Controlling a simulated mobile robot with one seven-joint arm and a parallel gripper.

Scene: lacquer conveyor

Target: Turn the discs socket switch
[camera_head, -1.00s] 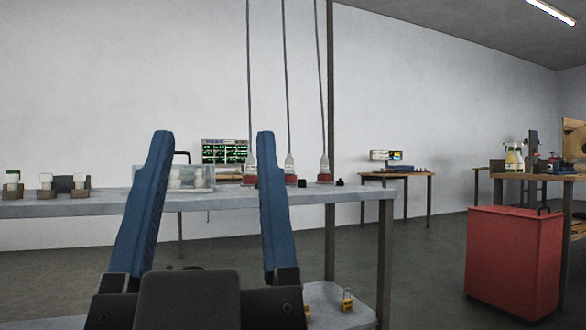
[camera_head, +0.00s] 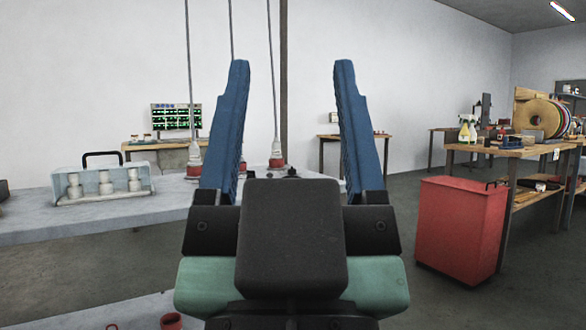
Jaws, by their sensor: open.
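My gripper (camera_head: 291,62) is open and empty. Its two blue fingers stand upright in the middle of the view, wide apart, with the grey bench and the wall behind them. A row of upright discs (camera_head: 543,117) in tan, red and other colours stands on the wooden bench (camera_head: 505,151) at the far right, well away from my gripper. A small pale piece (camera_head: 556,154) is on that bench's front edge below the discs; it is too small to tell whether it is a socket switch.
A red bin (camera_head: 458,230) stands on the floor before the wooden bench. The grey bench (camera_head: 110,222) on the left bears a clear case (camera_head: 102,185) with white bottles and red-based pieces on hanging cords. Grey floor is open between the grey bench and the bin.

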